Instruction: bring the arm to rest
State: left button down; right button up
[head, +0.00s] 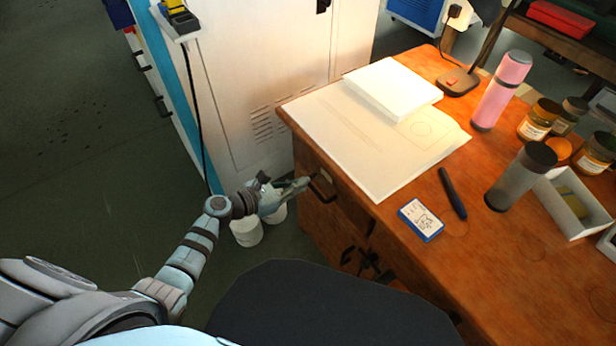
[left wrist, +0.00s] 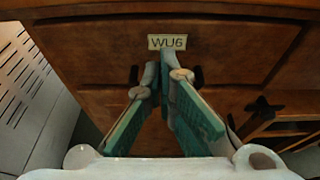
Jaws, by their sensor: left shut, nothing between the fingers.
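My left gripper (head: 301,184) is in front of the wooden desk's upper drawer, low beside the desk's left end. It also shows in the left wrist view (left wrist: 164,78), its green-padded fingers drawn together at the tips with nothing between them. The drawer front (left wrist: 230,60) bears a label reading "WU6" (left wrist: 167,42). The drawer's dark handle (head: 321,187) is just right of the fingertips; in the wrist view the fingers hide its middle. I cannot tell whether they touch it. The drawer looks closed. My right gripper is not in view.
The desk top (head: 400,230) holds a paper sheet, a white stack (head: 393,88), a pink flask (head: 502,90), a grey cylinder (head: 520,177), a card box (head: 421,220) and jars. White tubs (head: 246,231) stand under the gripper. A white cabinet (head: 270,70) is behind. Floor at left is clear.

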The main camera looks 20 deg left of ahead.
pick_arm(q)
jog(key=p+v, duration=0.1)
jog(key=v, duration=0.7)
jog(key=shift+s+r, duration=0.15)
jog(key=shift+r, duration=0.1)
